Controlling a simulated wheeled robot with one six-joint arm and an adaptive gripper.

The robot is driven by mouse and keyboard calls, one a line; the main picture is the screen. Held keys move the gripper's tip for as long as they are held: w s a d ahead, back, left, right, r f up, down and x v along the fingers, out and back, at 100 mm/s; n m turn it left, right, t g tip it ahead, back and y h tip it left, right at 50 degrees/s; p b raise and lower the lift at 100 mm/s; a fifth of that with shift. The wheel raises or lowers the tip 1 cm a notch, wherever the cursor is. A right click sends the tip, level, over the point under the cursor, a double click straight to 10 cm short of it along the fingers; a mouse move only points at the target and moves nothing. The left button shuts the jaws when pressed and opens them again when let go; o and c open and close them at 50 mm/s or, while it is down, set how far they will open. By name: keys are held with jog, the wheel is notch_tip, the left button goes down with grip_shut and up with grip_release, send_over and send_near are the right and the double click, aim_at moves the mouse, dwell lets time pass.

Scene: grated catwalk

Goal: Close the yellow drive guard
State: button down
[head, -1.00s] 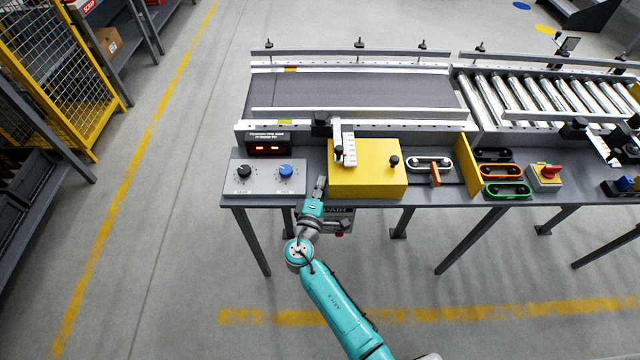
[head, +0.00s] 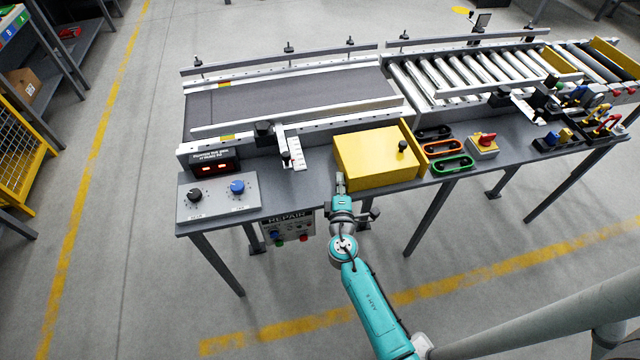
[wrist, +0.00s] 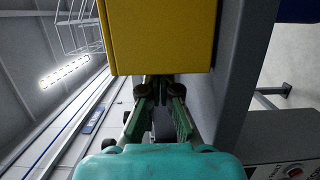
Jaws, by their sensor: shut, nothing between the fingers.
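The yellow drive guard (head: 375,160), a box with a black knob (head: 402,146) on top, sits on the grey bench. Its right side is up against the upright yellow end plate (head: 411,140), with no gap that I can make out. The guard hides whatever is beneath it. My gripper (head: 340,182) is shut and empty at the guard's front left corner. In the wrist view the fingertips (wrist: 157,88) are right at the guard's lower edge (wrist: 160,65); I cannot tell whether they touch it.
A repair panel (head: 288,228) hangs below the bench front.

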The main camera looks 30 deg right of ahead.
jog(key=shift+s+d, duration=0.25)
jog(key=shift+d, duration=0.4)
jog(key=shift+s+d, duration=0.2)
jog(key=shift+d, duration=0.5)
